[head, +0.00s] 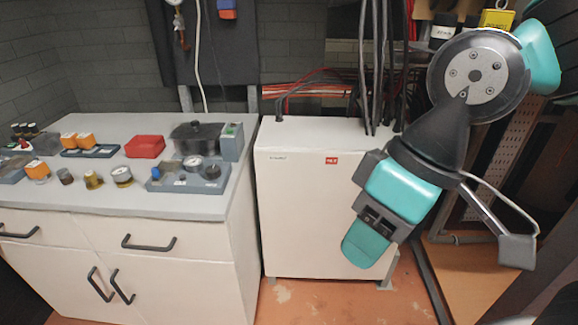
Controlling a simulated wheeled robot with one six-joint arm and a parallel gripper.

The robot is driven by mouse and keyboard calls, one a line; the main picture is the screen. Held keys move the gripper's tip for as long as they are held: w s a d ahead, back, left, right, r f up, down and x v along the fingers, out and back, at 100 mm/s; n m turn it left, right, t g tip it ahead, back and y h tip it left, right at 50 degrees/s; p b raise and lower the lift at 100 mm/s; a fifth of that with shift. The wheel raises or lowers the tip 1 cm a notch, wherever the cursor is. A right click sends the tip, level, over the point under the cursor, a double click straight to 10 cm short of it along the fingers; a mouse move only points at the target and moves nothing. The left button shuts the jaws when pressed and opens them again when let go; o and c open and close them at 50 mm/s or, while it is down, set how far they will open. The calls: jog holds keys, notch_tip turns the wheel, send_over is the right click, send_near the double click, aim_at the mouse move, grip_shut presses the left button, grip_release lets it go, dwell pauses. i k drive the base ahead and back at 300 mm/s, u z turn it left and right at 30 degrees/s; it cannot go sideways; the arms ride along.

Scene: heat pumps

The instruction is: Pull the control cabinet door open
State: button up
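The control cabinet (308,205) is a white box on short feet at the middle of the head view. Its front door looks closed, with a red label near the top right and small dark lettering at the top left. My gripper (370,242), teal and dark grey, is in front of the right part of the door, pointing down. It covers the door's right side, and no handle can be seen. I cannot tell whether the gripper touches the door, nor how far apart its fingers are.
Dark cables (375,75) rise from the cabinet top. A metal frame and brown panels stand at the right. Floor shows in front.

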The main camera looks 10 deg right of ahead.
aim_at(306, 197)
jog(key=z, duration=0.5)
jog(key=k, duration=0.6)
jog(key=z, duration=0.65)
jog(key=i, duration=1)
jog(key=u, duration=0.6)
